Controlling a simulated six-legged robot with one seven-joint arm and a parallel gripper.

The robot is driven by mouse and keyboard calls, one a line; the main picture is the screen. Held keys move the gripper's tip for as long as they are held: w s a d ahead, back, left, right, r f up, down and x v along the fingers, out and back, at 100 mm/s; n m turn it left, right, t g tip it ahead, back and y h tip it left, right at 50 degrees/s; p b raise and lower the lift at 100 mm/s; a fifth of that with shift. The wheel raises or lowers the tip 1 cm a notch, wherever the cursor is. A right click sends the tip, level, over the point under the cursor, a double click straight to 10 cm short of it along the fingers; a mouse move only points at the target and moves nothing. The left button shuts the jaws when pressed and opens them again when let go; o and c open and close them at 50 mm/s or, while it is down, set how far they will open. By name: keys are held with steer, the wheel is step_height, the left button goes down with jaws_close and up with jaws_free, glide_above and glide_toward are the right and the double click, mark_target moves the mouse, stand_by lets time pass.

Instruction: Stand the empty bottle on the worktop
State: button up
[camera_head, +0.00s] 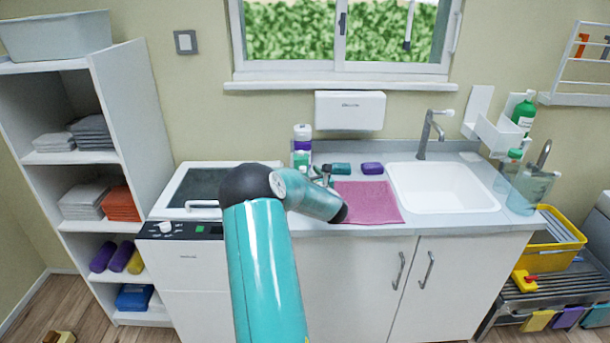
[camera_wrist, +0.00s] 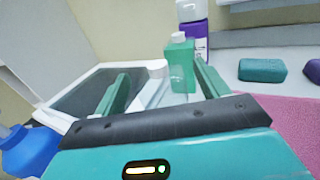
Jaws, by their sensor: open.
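A small translucent green bottle (camera_wrist: 180,65) with a pale cap stands upright in the wrist view; I cannot tell whether it is empty. It also shows at the back of the worktop (camera_head: 440,221) in the head view (camera_head: 301,159). My gripper (camera_wrist: 161,72) is open, its two green fingers pointing toward the bottle. The bottle appears near the right finger; I cannot tell whether it is between the fingers or just beyond them. In the head view my gripper (camera_head: 326,176) is small and partly hidden by my arm, above the worktop left of the pink cloth (camera_head: 368,203).
A white bottle with a purple label (camera_head: 302,137) stands right behind the green one. A teal block (camera_head: 341,169) and a purple block (camera_head: 372,168) lie at the back. The sink (camera_head: 440,185) is right of the cloth. A clear pump bottle (camera_head: 530,190) stands at the far right.

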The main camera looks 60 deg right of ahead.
steer(key=shift+r, duration=0.15)
steer(key=v, duration=1.2)
steer(key=shift+a, duration=0.1)
